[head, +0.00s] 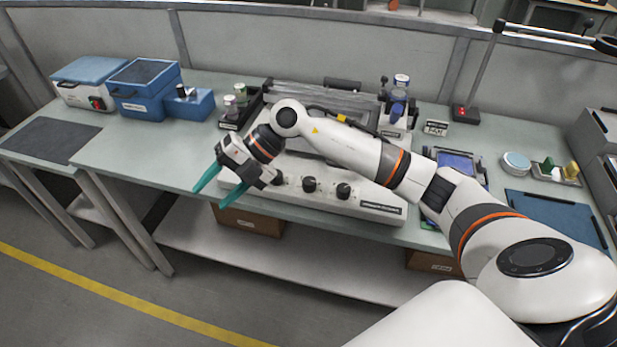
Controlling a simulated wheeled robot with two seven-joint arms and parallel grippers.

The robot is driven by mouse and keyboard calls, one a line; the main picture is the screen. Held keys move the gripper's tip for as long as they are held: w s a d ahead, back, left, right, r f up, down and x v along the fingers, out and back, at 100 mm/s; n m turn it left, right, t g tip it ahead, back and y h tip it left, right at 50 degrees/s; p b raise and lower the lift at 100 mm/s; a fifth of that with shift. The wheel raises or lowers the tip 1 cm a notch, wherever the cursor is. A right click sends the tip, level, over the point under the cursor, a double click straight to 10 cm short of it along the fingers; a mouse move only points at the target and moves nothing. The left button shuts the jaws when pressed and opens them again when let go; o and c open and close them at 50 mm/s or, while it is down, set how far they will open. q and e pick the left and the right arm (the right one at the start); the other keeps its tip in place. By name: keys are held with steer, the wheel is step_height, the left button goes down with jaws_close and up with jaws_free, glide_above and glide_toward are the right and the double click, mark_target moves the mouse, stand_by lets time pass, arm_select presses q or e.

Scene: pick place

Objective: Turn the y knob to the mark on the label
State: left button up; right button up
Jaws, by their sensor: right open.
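A white device with a sloped front panel (325,204) stands on the bench, partly hidden behind my right arm. Black knobs sit in a row on its front: a left knob (277,178), a middle knob (309,184) and a right knob (343,190). I cannot tell which is the y knob; the marks are too small to read. A label (381,208) is at the panel's lower right. My right gripper (212,190) has green fingers spread apart and empty, in front of the bench edge, left of the knobs and apart from them. My left gripper is not in view.
Blue boxes (144,106) and a white box with a blue lid (85,95) stand at the left. A small red-button box (465,115) and a blue mat (555,220) are at the right.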

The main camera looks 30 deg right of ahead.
steer(key=w+d+m+h, duration=0.1)
steer(key=d+h, duration=0.5)
steer(key=d, duration=0.5)
step_height(320, 180, up, 2)
steer(key=m+g+h, duration=0.1)
steer(key=m+h, duration=0.1)
steer(key=h, duration=0.3)
glide_above(309, 180)
step_height(309, 180, down, 11)
steer(key=shift+s+f+p, duration=0.1)
steer(key=shift+f+p, duration=0.1)
steer(key=shift+p, duration=0.65)
steer(key=c, duration=1)
